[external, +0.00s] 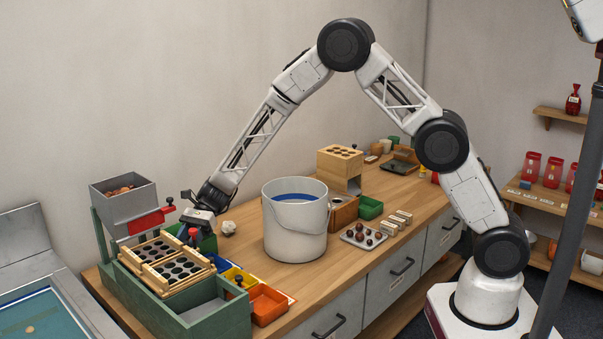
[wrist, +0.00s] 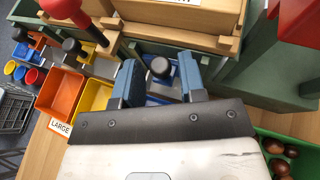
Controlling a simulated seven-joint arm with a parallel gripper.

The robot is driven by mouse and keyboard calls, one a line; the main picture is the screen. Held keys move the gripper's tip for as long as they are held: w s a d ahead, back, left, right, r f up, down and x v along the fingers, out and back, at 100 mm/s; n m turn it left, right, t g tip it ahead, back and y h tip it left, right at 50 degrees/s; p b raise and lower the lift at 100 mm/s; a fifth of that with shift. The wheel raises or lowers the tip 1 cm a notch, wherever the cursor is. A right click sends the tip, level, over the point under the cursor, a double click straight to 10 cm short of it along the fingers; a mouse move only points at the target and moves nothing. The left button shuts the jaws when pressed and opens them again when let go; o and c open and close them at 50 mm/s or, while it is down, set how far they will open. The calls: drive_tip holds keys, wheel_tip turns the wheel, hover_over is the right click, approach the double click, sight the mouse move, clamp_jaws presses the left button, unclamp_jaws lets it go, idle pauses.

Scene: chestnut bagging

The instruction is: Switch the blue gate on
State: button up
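My gripper (wrist: 160,73) is open, with one blue finger on each side of this knob. A gap shows between the knob and each finger. In the external view, my gripper (external: 198,222) is low at the sorter's (external: 222,318) trays, and its body hides the blue gate there. The blue tray also shows in the external view (external: 219,263). Whether the gate is on or off cannot be told.
The yellow tray (wrist: 94,95) and orange tray (wrist: 61,92) lie left. A green bin (wrist: 303,148) with chestnuts is right. A white bucket (external: 294,225) stands right of the sorter.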

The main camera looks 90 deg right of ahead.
clamp_jaws()
drive_tip(key=shift+r, duration=1.85)
drive_tip(key=shift+o, duration=1.1)
unclamp_jaws()
drive_tip(key=shift+d, duration=0.1)
drive_tip(key=v, duration=0.7)
drive_tip(key=shift+d+r, duration=0.2)
drive_tip(key=shift+d, duration=0.05)
